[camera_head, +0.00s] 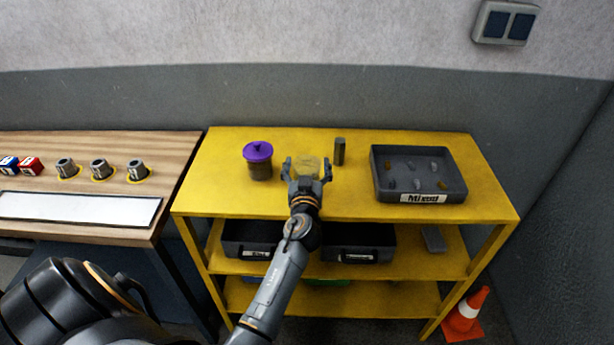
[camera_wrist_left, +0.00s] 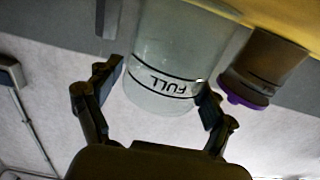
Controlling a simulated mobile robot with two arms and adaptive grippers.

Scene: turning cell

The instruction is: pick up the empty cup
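The empty cup (camera_head: 308,163) is clear and see-through and stands on the yellow shelf's top. In the left wrist view the cup (camera_wrist_left: 180,60) appears upside down, with a "FULL" mark between two dark lines, and I see no contents. My left gripper (camera_head: 308,172) is open, with one finger on each side of the cup. In the wrist view the left gripper's fingers (camera_wrist_left: 160,92) are spread about the cup's width. The left finger shows a small gap. I cannot tell whether the right finger touches the cup. My right gripper is not in view.
A jar with a purple lid (camera_head: 258,162) stands left of the cup. A dark grey cylinder (camera_head: 339,151) stands close on the right. The tray labelled "Mixed" (camera_head: 419,198) is farther right. The yellow shelf (camera_head: 225,190) has free room at its front left.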

